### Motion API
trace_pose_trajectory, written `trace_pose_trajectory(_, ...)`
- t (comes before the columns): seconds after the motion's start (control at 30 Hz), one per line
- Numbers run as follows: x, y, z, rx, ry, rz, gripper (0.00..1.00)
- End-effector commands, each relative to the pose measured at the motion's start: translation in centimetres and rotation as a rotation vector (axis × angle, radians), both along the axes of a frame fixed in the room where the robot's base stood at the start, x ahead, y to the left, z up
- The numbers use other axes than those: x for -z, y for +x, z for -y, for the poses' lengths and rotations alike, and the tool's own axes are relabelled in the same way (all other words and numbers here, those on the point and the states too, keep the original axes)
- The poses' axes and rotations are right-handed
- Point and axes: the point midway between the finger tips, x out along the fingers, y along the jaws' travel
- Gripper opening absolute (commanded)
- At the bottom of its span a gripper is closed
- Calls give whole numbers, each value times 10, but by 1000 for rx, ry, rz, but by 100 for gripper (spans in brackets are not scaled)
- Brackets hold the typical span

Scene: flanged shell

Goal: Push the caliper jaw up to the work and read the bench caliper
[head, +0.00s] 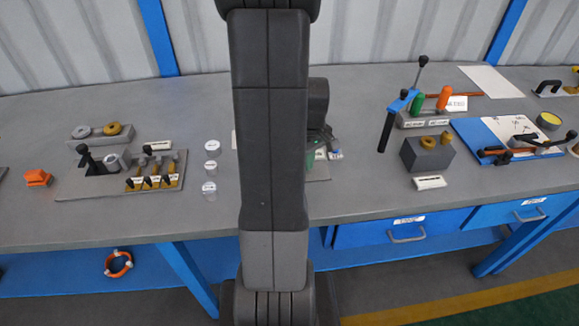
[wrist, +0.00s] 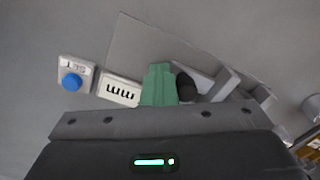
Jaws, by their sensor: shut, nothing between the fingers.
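The bench caliper shows in the wrist view as a grey base plate (wrist: 150,42) with grey blocks (wrist: 226,84) and a dark rounded knob (wrist: 186,87). A white plate marked "mm" (wrist: 121,91) lies left of my fingers, and its digits, if any, are not visible. My gripper (wrist: 160,70) has green fingers, shut and empty, just left of the dark knob; I cannot tell whether they touch it. In the head view my arm hides most of the caliper, and only a bit of my green gripper (head: 309,158) shows. The work cannot be made out.
A small white box with a blue button (wrist: 72,82) stands left of the "mm" plate. Left on the bench (head: 120,220) is a fixture with yellow clamps (head: 154,182). Right are a grey block (head: 427,155) and a blue board (head: 475,132). Bare bench lies in front.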

Motion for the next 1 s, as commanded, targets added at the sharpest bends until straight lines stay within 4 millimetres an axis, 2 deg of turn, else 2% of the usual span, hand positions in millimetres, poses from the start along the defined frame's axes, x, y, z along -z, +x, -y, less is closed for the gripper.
trace_pose_trajectory(1.0,-2,-1,6,1,0,-4,0)
